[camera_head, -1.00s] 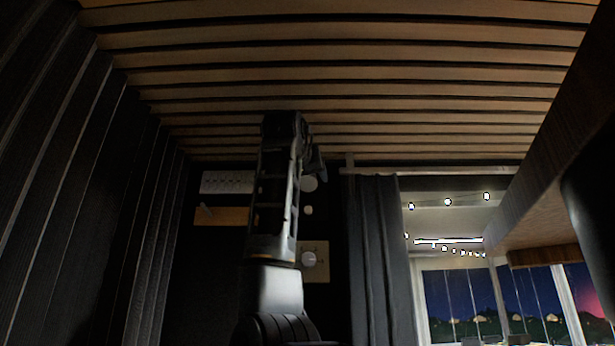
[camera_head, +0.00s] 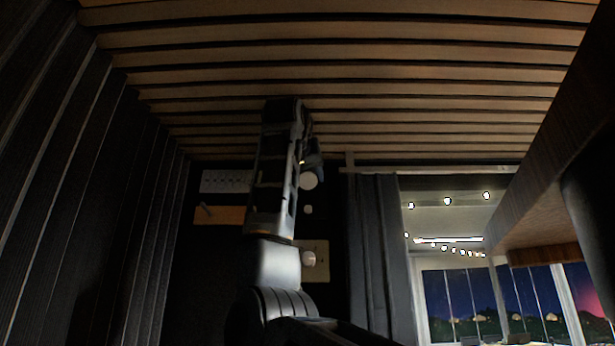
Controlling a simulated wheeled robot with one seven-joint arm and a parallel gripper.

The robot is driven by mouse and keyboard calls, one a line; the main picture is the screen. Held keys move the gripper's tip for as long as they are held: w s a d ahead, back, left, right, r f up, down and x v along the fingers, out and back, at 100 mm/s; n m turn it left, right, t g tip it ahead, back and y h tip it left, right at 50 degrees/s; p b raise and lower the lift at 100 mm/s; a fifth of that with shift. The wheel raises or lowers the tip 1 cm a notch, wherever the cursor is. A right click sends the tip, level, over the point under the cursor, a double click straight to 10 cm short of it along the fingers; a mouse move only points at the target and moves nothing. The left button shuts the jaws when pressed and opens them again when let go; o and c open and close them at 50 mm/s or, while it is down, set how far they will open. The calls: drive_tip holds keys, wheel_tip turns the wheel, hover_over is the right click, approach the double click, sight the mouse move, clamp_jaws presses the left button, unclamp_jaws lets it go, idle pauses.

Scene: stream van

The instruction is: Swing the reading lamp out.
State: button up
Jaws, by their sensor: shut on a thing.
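My arm rises from the bottom centre of the head view. My gripper (camera_head: 314,160) shows only as a dark shape at the arm's upper right edge; its fingers are mostly hidden. It appears shut on the reading lamp, just above a pale round piece (camera_head: 308,181) that looks like the lamp's head. How the fingers sit on the lamp, and the lamp's swing arm, cannot be made out. A smaller pale knob (camera_head: 308,210) lies just below.
On the dark back wall are a white panel (camera_head: 226,181), a wooden panel (camera_head: 219,215) and a beige plate (camera_head: 320,248) with a round knob. A dark curtain (camera_head: 376,255) hangs right of my arm. A wooden cabinet (camera_head: 530,215) juts in at right; slatted ceiling above.

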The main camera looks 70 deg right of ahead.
drive_tip(key=o, duration=1)
drive_tip(key=shift+c, duration=0.2)
drive_tip(key=b+v, duration=0.2)
drive_tip(key=v, duration=0.5)
drive_tip(key=shift+a, duration=0.4)
